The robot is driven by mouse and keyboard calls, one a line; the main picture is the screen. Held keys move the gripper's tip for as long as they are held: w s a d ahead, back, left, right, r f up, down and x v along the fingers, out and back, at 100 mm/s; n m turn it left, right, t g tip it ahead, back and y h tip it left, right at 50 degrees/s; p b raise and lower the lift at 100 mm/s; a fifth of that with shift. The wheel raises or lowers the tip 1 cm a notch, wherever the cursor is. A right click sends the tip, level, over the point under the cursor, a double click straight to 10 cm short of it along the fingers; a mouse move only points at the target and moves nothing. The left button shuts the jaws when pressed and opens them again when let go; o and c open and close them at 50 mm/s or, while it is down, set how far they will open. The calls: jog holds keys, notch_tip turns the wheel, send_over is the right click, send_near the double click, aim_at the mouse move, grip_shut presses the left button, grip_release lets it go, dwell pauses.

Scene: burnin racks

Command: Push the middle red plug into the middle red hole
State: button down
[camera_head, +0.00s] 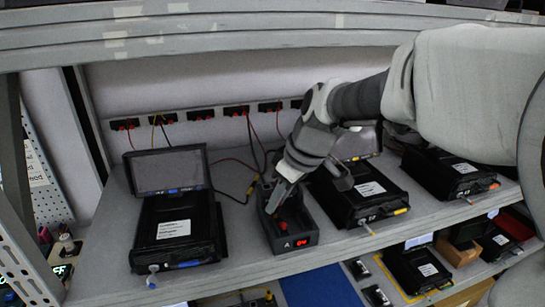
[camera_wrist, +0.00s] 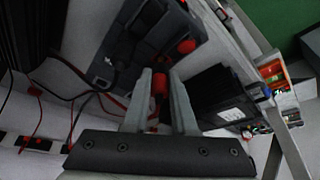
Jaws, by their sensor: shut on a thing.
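I cannot tell from these frames whether the held plug touches a hole. The holes are mostly hidden by the fingers.
A black device with a raised screen (camera_head: 168,172) stands left of the box. Another black device (camera_head: 362,195) stands close on its right, and one more (camera_head: 450,172) farther right. Red sockets (camera_head: 236,111) line the back wall, with cables hanging down. The shelf front edge (camera_head: 350,248) is below.

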jog(key=shift+f+b, duration=0.8)
jog(key=shift+b, duration=0.15)
dwell(0.6)
jog(key=shift+c, duration=1.4)
grip_release()
jog(key=shift+w+d+r, duration=0.1)
jog(key=shift+r+p, duration=0.5)
jog(key=shift+r, duration=0.15)
jog(key=shift+r+p, duration=1.5)
jog(key=shift+r, duration=0.55)
